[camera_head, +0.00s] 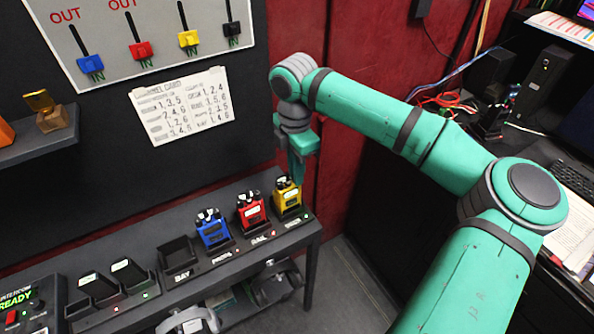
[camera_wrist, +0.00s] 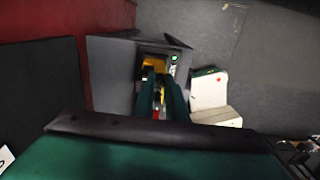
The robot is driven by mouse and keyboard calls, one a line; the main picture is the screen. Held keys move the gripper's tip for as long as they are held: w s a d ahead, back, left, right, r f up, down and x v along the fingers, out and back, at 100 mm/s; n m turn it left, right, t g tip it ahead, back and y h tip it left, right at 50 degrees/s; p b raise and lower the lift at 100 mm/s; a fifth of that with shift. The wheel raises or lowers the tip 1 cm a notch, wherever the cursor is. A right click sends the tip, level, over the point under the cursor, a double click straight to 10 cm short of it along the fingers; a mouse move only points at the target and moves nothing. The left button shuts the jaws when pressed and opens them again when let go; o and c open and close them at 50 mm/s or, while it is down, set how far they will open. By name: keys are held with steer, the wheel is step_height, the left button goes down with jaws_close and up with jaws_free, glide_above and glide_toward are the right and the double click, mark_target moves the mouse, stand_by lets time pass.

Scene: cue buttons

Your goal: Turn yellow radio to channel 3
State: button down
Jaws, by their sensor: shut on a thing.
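The yellow radio (camera_head: 288,199) stands upright in the rightmost dock on the low shelf, with dark knobs on its top. My green gripper (camera_head: 299,172) points down onto the top of this radio. In the wrist view, its fingers (camera_wrist: 161,97) are close together over the radio, and a bit of yellow (camera_wrist: 153,64) shows beyond them. The gripper is shut on the top of the yellow radio; the fingers hide which part they hold. The channel reading is too small to make out.
A red radio (camera_head: 252,211) and a blue radio (camera_head: 213,230) stand to the left in the same row, close by. An empty dock (camera_head: 178,252) is further left. A white channel card (camera_head: 194,106) hangs on the wall, below a panel of colored sliders (camera_head: 140,50).

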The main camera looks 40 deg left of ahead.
steer(key=shift+s, duration=0.1)
steer(key=c, duration=1.8)
jaws_free()
steer(key=shift+o, duration=0.2)
step_height(320, 180, up, 11)
steer(key=shift+a+f, duration=0.1)
steer(key=shift+f, duration=0.05)
